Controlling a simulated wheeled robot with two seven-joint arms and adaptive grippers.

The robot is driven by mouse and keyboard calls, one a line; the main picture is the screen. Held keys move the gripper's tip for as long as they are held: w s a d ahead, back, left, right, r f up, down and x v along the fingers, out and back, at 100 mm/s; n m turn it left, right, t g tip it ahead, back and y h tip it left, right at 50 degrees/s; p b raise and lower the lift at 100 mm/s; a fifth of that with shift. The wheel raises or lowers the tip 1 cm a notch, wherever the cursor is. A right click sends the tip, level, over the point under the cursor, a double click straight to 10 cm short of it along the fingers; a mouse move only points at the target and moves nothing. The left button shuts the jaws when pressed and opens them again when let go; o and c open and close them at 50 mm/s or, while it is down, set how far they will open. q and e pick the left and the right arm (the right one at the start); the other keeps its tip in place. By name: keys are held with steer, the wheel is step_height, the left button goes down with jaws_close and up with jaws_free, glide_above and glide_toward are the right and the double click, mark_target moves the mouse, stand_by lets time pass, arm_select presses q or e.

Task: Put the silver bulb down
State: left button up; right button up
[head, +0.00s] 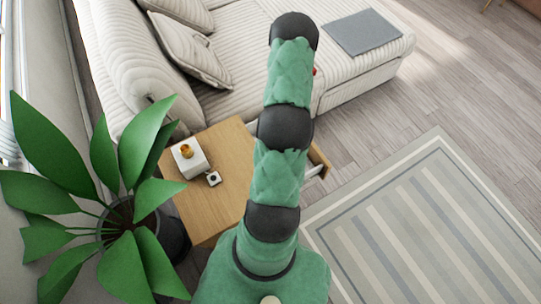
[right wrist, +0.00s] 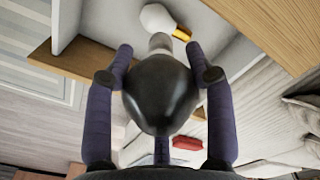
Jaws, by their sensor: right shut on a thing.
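The silver bulb (right wrist: 160,95) looks dark grey and glossy in the right wrist view, with a paler grey neck pointing to the top of the picture. My right gripper (right wrist: 158,54) is shut on it, with its purple fingers on both sides of the bulb. Beyond the neck is an open drawer with pale inner walls, and a white bulb (right wrist: 158,18) with a gold base lies in it. The drawer (head: 318,163) sticks out of the right side of the wooden side table (head: 228,146) in the head view. My arm hides the right gripper there. My left gripper is not in view.
A white box with a gold-topped item (head: 188,157) and a small dark-and-white cube (head: 213,178) stand on the table. A leafy plant (head: 130,215) is at left, a cream sofa (head: 240,50) behind. A red object (right wrist: 187,142) shows past the gripper. A striped rug (head: 430,220) lies at right.

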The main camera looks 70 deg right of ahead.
steer(key=s+f+n, duration=0.1)
steer(key=s+f, duration=0.5)
steer(key=s, duration=0.2)
steer(key=shift+a, duration=0.25)
steer(key=shift+f+b, duration=3.15)
steer(key=shift+f, duration=2)
steer(key=shift+f, duration=0.15)
steer(key=o, duration=1.2)
step_height(320, 180, up, 12)
steer(key=p, duration=0.7)
steer(key=shift+r, duration=0.2)
